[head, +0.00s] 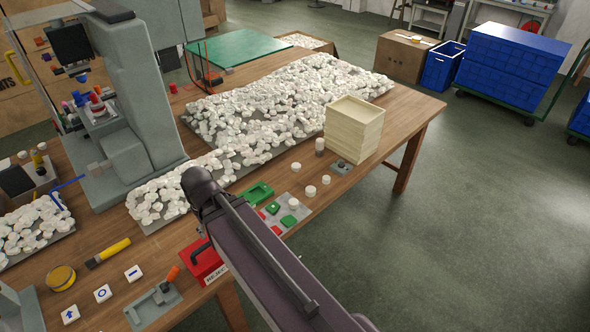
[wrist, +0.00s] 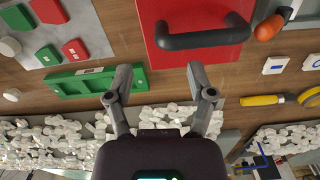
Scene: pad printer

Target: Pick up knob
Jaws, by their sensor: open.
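White knob-like pieces lie in wide heaps (head: 290,95) on grey mats, and a few stand singly near the table's front edge, such as one white piece (head: 310,190). Single white pieces also show at the left of the wrist view (wrist: 10,46). I cannot tell which one is the task's knob. My gripper (wrist: 160,74) is open and empty, its fingers apart over bare wood between a red box and the heaped white pieces. In the head view my arm hides the fingers.
The red box (wrist: 185,50) with a black handle (wrist: 205,38) is close to the fingers. A green block (wrist: 70,84) lies left of them. A grey machine (head: 135,95) stands at the back left, and stacked cream trays (head: 354,135) stand at the right.

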